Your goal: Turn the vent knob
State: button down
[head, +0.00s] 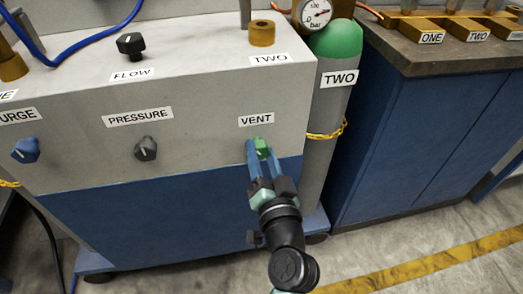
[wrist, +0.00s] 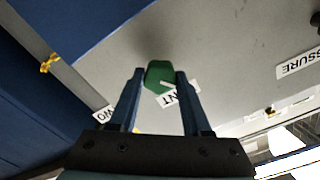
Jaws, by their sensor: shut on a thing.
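The green vent knob (head: 262,148) is on the front face of the grey cabinet, just below the VENT label (head: 256,119). My gripper (head: 257,155) has its blue fingers on either side of the knob and is shut on it. The wrist view also shows the green knob (wrist: 159,76) between the two fingertips (wrist: 160,76), with a white pointer line on it. The fingers partly cover the knob in the head view. The VENT label (wrist: 181,98) is partly hidden behind a finger in the wrist view.
A black flow knob (head: 130,43) is on top. A green-topped cylinder (head: 338,39) with a yellow chain (head: 327,135) stands close at the right.

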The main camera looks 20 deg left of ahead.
jog(key=m+p, duration=0.1)
jog(key=m, duration=0.3)
jog(key=shift+m+p, duration=0.75)
jog(key=shift+m, duration=0.95)
jog(key=shift+f, duration=0.1)
jog(key=shift+c, duration=1.8)
grip_release()
jog(key=shift+s+d, duration=0.1)
jog(key=v, duration=1.2)
jog(key=shift+s+d, duration=0.2)
jog(key=shift+s, duration=0.1)
